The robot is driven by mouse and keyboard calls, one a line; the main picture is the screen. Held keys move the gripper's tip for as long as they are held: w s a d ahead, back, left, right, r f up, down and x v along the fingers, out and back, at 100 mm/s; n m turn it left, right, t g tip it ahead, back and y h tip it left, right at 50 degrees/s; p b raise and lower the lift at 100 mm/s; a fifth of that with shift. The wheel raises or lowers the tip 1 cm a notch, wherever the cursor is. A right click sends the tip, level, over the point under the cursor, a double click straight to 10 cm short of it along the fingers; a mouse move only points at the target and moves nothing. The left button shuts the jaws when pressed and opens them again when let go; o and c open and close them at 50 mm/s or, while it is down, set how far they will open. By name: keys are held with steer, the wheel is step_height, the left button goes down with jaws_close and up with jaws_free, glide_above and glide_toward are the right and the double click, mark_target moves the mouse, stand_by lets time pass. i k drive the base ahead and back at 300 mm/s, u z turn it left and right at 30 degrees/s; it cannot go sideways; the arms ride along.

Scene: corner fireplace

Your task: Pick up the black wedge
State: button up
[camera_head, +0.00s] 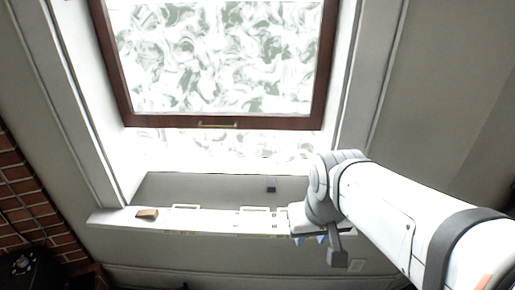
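A small black block (271,186), which may be the black wedge, sits on the dark grey inner part of the window sill, right of the middle. It is too small to tell its exact shape. My gripper (311,240) is at the front edge of the sill, to the right of and below the black block in the picture, and not touching it. My wrist hides part of the fingers and the right end of the sill.
The white sill ledge (220,222) runs along the front. A small brown block (147,214) lies on its left end, with pale flat frames to the right. The brown-framed window (218,123) with a handle stands above. Brick (22,190) and a dark object (28,268) are lower left.

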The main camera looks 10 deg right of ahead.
mark_target(271, 181)
steer(key=k, duration=1.2)
steer(key=z, duration=0.65)
steer(key=i, duration=1.45)
steer(key=u, duration=0.6)
